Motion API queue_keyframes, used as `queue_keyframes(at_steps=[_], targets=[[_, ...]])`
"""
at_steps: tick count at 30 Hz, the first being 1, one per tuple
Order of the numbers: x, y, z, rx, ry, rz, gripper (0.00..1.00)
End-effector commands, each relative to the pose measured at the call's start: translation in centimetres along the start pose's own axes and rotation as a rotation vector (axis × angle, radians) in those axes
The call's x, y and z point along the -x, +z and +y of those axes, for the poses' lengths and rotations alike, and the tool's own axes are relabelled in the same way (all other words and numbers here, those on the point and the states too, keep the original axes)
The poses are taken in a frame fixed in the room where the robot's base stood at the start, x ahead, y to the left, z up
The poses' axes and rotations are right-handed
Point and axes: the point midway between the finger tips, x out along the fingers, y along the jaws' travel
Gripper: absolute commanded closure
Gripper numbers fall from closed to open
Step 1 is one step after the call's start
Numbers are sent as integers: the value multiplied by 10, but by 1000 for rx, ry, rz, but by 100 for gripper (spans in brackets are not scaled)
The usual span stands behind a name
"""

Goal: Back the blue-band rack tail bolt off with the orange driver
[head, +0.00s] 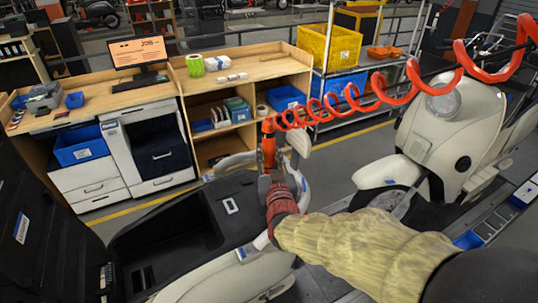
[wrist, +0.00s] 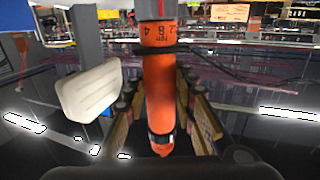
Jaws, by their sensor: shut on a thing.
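The orange driver (head: 268,150) stands upright in my gripper (head: 272,182), with a coiled red hose (head: 340,103) running from its top to the upper right. In the wrist view the driver's orange body (wrist: 160,85) sits between the two yellowish finger pads of my gripper (wrist: 165,125), which is shut on it. My gripper is over the near cream scooter (head: 200,270), close to a pale curved rail (head: 232,162). I cannot make out the blue-band rack or its tail bolt; my gripper and arm cover part of that area.
A pale pad (wrist: 90,88) is left of the driver in the wrist view. A second cream scooter (head: 445,140) stands at the right. Behind are a wooden bench (head: 245,70), a monitor (head: 138,52) and a yellow crate (head: 328,45). Floor shows between bench and scooters.

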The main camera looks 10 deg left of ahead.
Motion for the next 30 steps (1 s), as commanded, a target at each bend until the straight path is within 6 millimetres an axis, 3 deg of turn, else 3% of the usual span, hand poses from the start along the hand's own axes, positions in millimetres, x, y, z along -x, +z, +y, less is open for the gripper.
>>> queue_keyframes(at_steps=[30], targets=[[0, 7, 0, 1, -1, -4, 100]])
